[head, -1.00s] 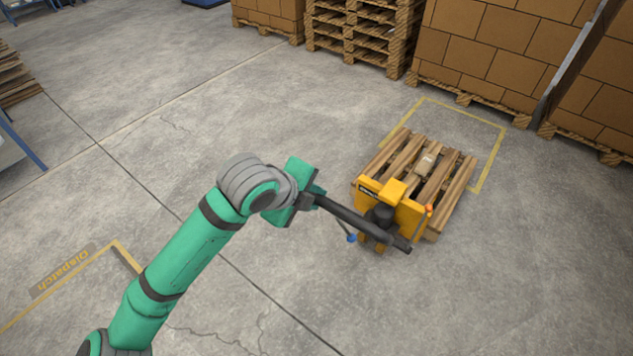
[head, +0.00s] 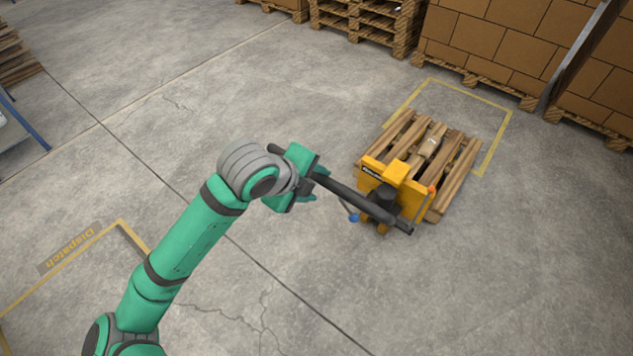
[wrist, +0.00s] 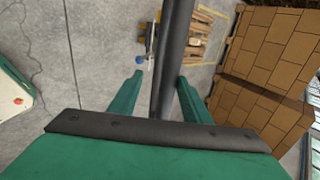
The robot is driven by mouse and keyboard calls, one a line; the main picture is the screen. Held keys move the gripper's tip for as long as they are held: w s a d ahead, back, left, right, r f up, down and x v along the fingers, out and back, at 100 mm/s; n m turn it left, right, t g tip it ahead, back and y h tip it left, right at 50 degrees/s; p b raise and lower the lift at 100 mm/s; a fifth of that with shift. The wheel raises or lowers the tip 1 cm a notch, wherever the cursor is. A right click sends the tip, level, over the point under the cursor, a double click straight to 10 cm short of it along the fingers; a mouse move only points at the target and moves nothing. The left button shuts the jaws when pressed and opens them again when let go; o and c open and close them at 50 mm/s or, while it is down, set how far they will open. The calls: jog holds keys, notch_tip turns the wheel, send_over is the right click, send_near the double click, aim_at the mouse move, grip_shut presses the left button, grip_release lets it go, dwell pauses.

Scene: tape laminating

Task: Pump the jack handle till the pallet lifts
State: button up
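The yellow pallet jack (head: 395,172) stands at the near end of the wooden pallet (head: 456,180). Its long dark handle (head: 362,201) slants up and left to my gripper (head: 316,185), and its end shows beyond the gripper. In the wrist view the handle (wrist: 172,50) runs between the two green fingers of my gripper (wrist: 160,76). A gap shows at the left finger, and the handle is close to the right one; I cannot tell whether it touches. A small box (head: 430,146) lies on the pallet. Any gap under the pallet is hard to see.
A yellow floor outline (head: 495,145) surrounds the pallet's far part. Stacked cartons (head: 490,45) and empty pallets (head: 370,22) stand behind. A "Dispatch" floor marking (head: 70,250) is at the lower left. The concrete around the jack is clear.

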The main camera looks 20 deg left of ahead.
jog(key=shift+s+a, duration=0.15)
jog(key=shift+a, duration=0.15)
dwell(0.5)
jog(key=v, duration=1.1)
jog(key=shift+d, duration=0.1)
